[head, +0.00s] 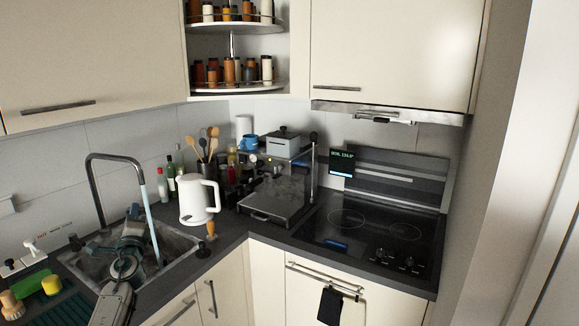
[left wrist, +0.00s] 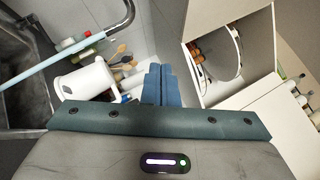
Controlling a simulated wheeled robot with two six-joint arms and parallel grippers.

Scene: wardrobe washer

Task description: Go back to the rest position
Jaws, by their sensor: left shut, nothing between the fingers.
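My left gripper (head: 134,215) is over the sink at the lower left of the head view, with its arm coming in from the bottom edge. In the left wrist view its blue fingers (left wrist: 161,86) are shut together with nothing between them. In the head view, parts of the arm and gripper overlap, and they hide much of the sink. My right gripper is in neither view.
The tap (head: 97,190) arches over the sink (head: 178,244), with a pale blue stream (head: 151,222) beside my gripper. A white kettle (head: 197,199) stands close to the right. A coffee machine (head: 275,198) and hob (head: 372,232) are farther right. Cabinets (head: 90,60) hang above.

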